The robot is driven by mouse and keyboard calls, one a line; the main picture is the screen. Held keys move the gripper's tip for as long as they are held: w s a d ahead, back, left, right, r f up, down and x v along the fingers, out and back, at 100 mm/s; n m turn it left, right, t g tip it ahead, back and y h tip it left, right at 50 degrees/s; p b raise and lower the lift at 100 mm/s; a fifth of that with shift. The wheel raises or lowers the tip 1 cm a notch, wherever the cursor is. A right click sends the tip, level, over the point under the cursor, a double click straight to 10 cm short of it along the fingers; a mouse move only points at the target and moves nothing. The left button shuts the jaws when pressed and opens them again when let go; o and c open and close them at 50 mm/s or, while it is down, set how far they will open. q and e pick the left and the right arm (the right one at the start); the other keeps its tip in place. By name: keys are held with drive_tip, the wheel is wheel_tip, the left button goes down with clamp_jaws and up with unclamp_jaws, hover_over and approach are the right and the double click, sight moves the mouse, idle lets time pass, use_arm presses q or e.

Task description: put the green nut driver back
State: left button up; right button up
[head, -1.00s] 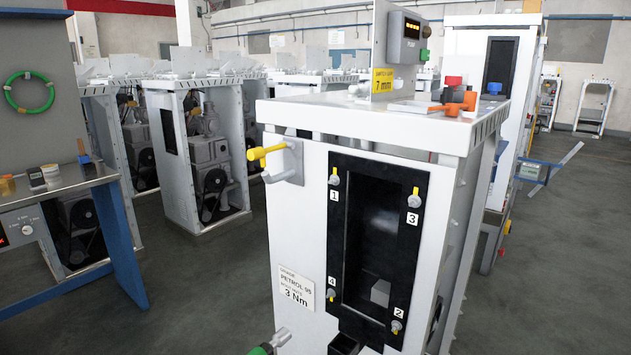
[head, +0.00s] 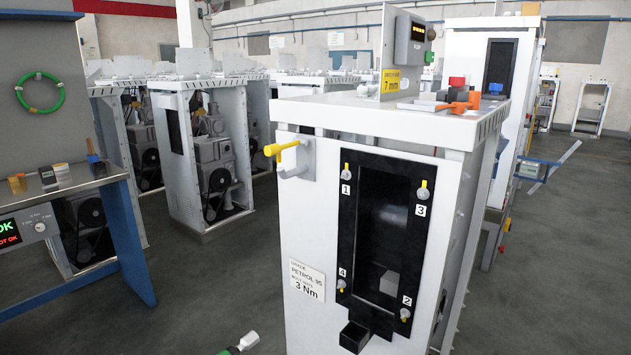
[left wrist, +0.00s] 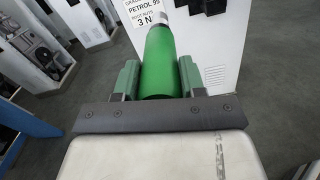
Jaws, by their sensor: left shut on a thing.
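The green nut driver (left wrist: 160,62) is between the two fingers of my left gripper (left wrist: 158,78) in the left wrist view. The fingers are shut on its thick green handle, and its narrower grey end points away from the wrist. In the head view its grey tip and a bit of green (head: 240,343) show at the bottom edge, in front of and left of the white dispenser frame (head: 318,215). The rest of the driver and my left gripper are out of that view. My right gripper is not in view.
The dispenser frame has a black panel (head: 357,300) with yellow-marked studs, a black box (head: 354,337) below it and a yellow-handled fitting (head: 281,148). Orange and red items (head: 463,97) lie on top. A workbench (head: 70,185) stands left, with a green ring (head: 40,91) above. Floor between is clear.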

use_arm(q)
drive_tip(key=a, duration=0.6)
drive_tip(key=s+d+r+n+t+y, duration=0.1)
drive_tip(key=s+r+n+t+y, duration=0.35)
drive_tip(key=r+n+y, duration=0.4)
drive_tip(key=d+f+y, duration=0.2)
drive_tip(key=d+y, duration=0.1)
drive_tip(key=d, duration=0.5)
drive_tip(key=s+r+p, duration=0.4)
drive_tip(key=r+p, duration=0.3)
drive_tip(key=p, duration=0.2)
drive_tip(key=s+r+p, duration=0.4)
drive_tip(key=r+p, duration=0.4)
drive_tip(key=p, duration=0.1)
drive_tip(key=shift+r+m+g, duration=0.2)
drive_tip(key=shift+m+g, duration=0.15)
drive_tip(key=shift+m, duration=0.1)
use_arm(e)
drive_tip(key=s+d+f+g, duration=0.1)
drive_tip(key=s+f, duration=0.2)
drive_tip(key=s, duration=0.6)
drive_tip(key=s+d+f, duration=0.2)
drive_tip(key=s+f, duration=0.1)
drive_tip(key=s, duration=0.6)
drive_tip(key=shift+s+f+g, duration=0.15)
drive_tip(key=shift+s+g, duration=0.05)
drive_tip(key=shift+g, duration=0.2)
